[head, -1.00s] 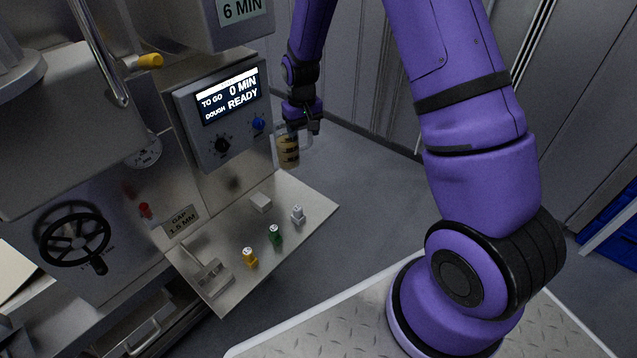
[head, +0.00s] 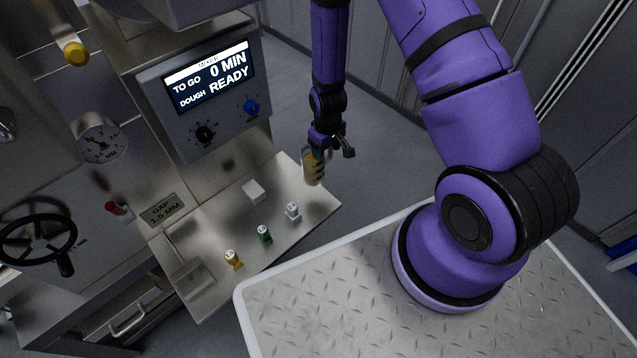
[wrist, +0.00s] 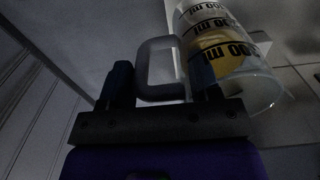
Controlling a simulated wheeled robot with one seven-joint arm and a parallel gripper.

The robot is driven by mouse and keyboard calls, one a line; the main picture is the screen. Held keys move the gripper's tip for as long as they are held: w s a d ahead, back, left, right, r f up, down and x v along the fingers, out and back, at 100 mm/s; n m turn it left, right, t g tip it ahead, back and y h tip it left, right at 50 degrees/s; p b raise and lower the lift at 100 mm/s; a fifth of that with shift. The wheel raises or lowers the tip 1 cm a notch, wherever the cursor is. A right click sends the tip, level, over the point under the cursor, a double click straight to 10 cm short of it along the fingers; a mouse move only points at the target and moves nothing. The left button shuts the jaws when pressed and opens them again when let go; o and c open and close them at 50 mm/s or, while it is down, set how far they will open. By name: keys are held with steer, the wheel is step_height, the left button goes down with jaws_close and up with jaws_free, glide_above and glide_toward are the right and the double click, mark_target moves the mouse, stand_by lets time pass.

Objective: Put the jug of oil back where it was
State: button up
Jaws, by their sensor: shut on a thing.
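The jug of oil (head: 313,168) is a clear measuring jug with dark markings and yellow oil low inside. My gripper (head: 328,146) is shut on its handle and holds it in the air by the far right edge of the steel shelf (head: 217,224). In the wrist view the jug (wrist: 225,50) shows its ml marks, and its pale handle (wrist: 157,68) sits between the two dark fingers of my gripper (wrist: 160,88). Whether the jug's base is over the shelf or just beyond its edge I cannot tell.
A metal bracket (head: 190,281) stands at the near left. The machine's display panel (head: 205,95) rises behind the shelf. Grey floor lies to the right.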

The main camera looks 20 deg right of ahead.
step_height(320, 180, down, 9)
stand_by(0.6)
steer(key=o, duration=1.4)
steer(key=shift+f, duration=0.1)
